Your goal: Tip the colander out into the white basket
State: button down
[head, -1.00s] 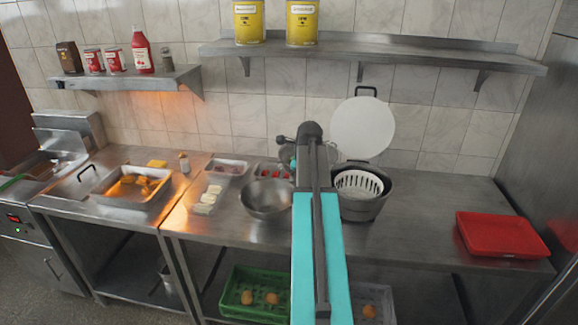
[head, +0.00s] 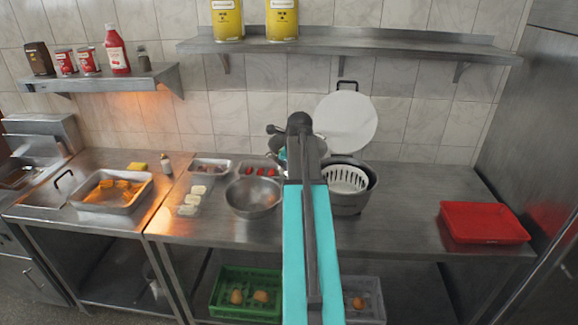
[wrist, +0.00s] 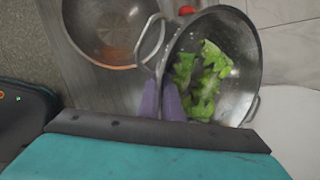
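The metal colander (wrist: 246,62) holds green leaves (wrist: 205,80) and has a loop handle on each side. My gripper (wrist: 163,102) has its two purple fingers on either side of the colander's near rim, shut on it. In the head view the colander (head: 277,145) is mostly hidden behind my arm, held above the back of the counter. The white slotted basket (head: 345,180) sits inside a dark grey bowl (head: 352,207) just right of my arm. I see nothing in the visible part of the basket.
A steel mixing bowl (head: 252,198) stands left of my arm. A red tray (head: 484,222) lies at the right. A shelf (head: 350,47) hangs above.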

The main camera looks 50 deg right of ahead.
jog(key=shift+w+r+m+t+y, duration=0.1)
jog(key=shift+r+t+y, duration=0.2)
jog(key=shift+r, duration=0.6)
jog(key=shift+s+r+m+t+y, duration=0.15)
jog(key=shift+r+t, duration=0.3)
jog(key=shift+r, duration=0.4)
jog(key=shift+w+r+m+t+y, duration=0.15)
jog(key=shift+r+t+y, duration=0.15)
jog(key=shift+r, duration=0.6)
jog(key=s+d+r+m+t+y+b, duration=0.3)
jog(key=s+d+r+t+y+b, duration=0.15)
jog(key=s+r+t, duration=0.4)
jog(key=s+d+f+m+t+h, duration=0.3)
jog(key=s+d+m+t, duration=0.2)
jog(key=s, duration=0.3)
jog(key=s+d+f+m+t+h, duration=0.2)
jog(key=s+d+m+t, duration=0.3)
jog(key=s+d, duration=0.3)
jog(key=shift+s+d+f+m+t+h+b, duration=0.3)
jog(key=shift+f+m+t+h, duration=0.15)
jog(key=shift+t, duration=0.35)
jog(key=shift+r, duration=0.1)
dwell(0.5)
